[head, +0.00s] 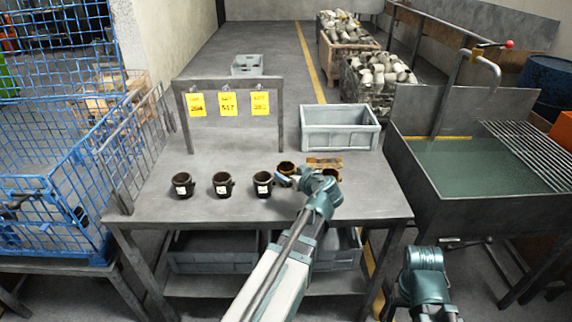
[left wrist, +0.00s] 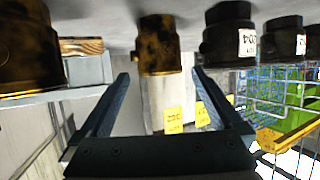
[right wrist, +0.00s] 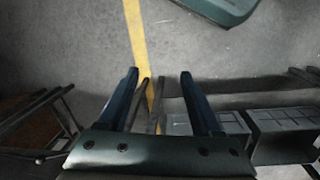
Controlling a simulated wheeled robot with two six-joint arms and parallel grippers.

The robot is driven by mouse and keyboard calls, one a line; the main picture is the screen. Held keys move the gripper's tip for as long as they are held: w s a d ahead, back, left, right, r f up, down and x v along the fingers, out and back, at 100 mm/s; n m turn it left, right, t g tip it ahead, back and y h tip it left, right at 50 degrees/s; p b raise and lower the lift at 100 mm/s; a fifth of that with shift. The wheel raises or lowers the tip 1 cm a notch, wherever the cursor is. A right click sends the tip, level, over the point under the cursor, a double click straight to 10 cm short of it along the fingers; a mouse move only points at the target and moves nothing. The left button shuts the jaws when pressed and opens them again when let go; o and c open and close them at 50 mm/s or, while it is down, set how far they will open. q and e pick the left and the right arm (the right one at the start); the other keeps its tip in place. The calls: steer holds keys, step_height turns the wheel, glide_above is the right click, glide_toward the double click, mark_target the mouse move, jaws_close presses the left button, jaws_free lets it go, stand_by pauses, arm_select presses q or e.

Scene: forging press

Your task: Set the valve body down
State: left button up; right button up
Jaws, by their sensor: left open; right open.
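A brown-gold valve body (head: 286,168) stands on the grey table (head: 150,207), partly hidden by my left arm. My left gripper (head: 298,180) is at its near side. In the left wrist view, which is upside down, this valve body (left wrist: 158,50) appears between the two open fingers, with gaps on both sides. A second brown-gold body (left wrist: 25,50) is close by; the arm partly covers it in the head view (head: 331,174). Three dark bodies with white labels (head: 222,184) stand in a row to the left. My right gripper (right wrist: 160,74) is open and empty above the floor.
A frame with yellow tags (head: 228,104) stands on the table behind the row. A grey bin (head: 339,128) is at the back right, with a wooden block (head: 324,162) before it. A sink (head: 470,165) stands right, a blue cage (head: 55,160) left.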

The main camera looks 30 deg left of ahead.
arm_select(q)
steer(key=shift+p+v, duration=0.55)
steer(key=shift+v, duration=1.55)
